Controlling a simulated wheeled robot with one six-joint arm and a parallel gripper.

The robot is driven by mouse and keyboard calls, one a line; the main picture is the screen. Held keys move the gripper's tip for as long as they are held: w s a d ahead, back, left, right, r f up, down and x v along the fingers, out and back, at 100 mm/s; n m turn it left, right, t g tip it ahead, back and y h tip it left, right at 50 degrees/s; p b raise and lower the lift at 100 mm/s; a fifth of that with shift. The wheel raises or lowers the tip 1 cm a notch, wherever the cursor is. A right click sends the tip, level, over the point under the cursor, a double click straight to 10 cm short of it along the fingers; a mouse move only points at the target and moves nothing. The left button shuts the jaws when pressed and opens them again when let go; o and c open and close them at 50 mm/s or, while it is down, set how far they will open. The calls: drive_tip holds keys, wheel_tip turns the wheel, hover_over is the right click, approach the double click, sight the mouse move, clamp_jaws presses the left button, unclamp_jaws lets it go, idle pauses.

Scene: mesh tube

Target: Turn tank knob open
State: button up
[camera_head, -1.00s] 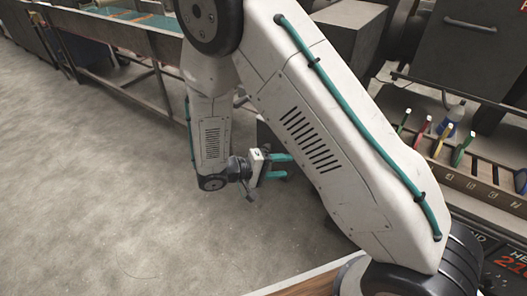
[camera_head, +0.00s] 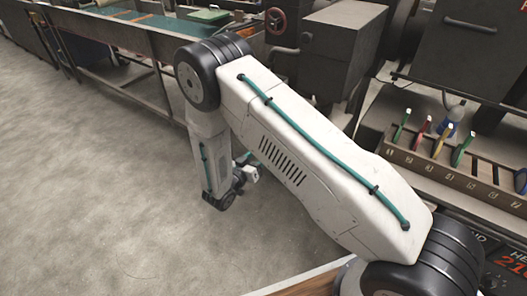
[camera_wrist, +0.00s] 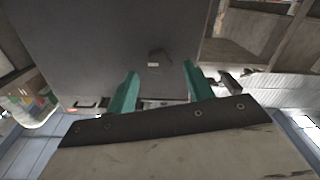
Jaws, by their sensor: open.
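A round dark-red handwheel (camera_head: 276,20) shows at the top of the head view, on the machinery behind my elbow. I cannot tell if it is the tank knob. My gripper (camera_wrist: 160,72) is open and empty, with its two teal fingers apart. In the head view it is low beyond my arm, mostly hidden behind the upper link. In the wrist view a small dark knob-like piece (camera_wrist: 159,59) with a light mark sits on a grey panel (camera_wrist: 95,45), in line with the gap between the fingers. It looks apart from them.
A dark box-shaped machine (camera_head: 335,50) stands behind my arm. A long bench (camera_head: 130,38) runs along the back left. A wooden rack (camera_head: 450,172) with coloured-handled tools is at the right. The grey floor (camera_head: 110,200) at the left is clear.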

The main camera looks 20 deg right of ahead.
drive_tip(key=shift+x, duration=1.55)
drive_tip(key=c, duration=1)
